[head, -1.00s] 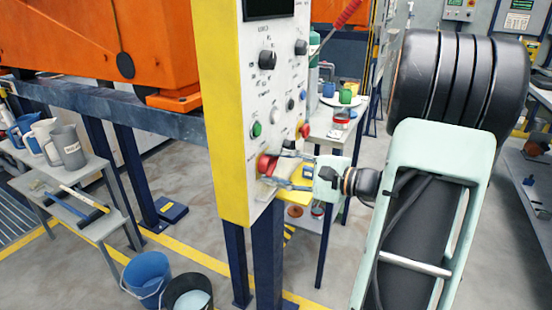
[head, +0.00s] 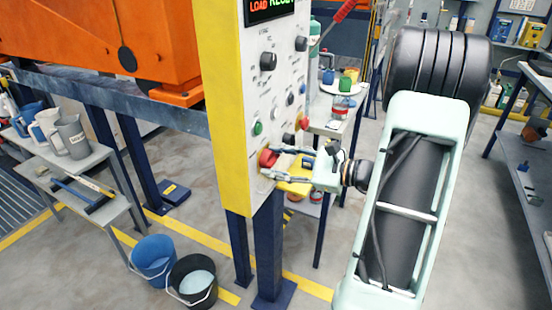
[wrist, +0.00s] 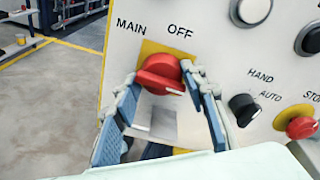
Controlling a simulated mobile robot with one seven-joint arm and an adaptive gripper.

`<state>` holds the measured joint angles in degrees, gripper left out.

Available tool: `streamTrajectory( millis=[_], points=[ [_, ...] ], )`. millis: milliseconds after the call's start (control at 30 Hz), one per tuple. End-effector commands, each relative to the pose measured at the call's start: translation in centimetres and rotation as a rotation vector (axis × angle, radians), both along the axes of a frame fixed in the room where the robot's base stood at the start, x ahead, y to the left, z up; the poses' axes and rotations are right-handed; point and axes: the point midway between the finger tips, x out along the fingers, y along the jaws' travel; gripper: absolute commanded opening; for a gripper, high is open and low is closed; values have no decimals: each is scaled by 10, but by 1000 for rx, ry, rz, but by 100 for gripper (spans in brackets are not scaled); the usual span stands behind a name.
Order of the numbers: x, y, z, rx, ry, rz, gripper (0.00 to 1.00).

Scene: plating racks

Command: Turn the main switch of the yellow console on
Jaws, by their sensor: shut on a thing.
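The yellow console (head: 222,120) stands in the middle of the head view, with a white control face. Its main switch is a red rotary knob (head: 268,158) low on the face. In the wrist view the red knob (wrist: 160,74) sits on a yellow plate under the words MAIN and OFF, its grip bar lying across, tilted slightly down to the right. My gripper (head: 276,163) is shut on the knob, a finger (wrist: 120,115) on each side of it. The console's display (head: 270,8) is lit with red and green text, LOAD in red.
A red button (wrist: 302,127), a black selector (wrist: 243,108) and other round controls are close right of the knob. A green button (head: 258,128) is above it. Two buckets (head: 192,285) stand on the floor. A side table (head: 335,125) is behind the console.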

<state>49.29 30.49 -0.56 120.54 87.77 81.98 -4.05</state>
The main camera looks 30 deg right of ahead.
Motion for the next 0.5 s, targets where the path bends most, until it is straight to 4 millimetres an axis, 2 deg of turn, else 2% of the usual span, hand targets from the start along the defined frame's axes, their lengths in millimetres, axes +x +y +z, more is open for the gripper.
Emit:
streamTrajectory(
  millis=[33, 367, 400, 500],
  points=[
    [3, -3, 7, 5, -11, -7, 15],
    [3, -3, 7, 6, -11, -7, 15],
    [3, -3, 7, 6, -11, -7, 40],
    [2, -3, 7, 6, -9, -7, 51]
  ],
)
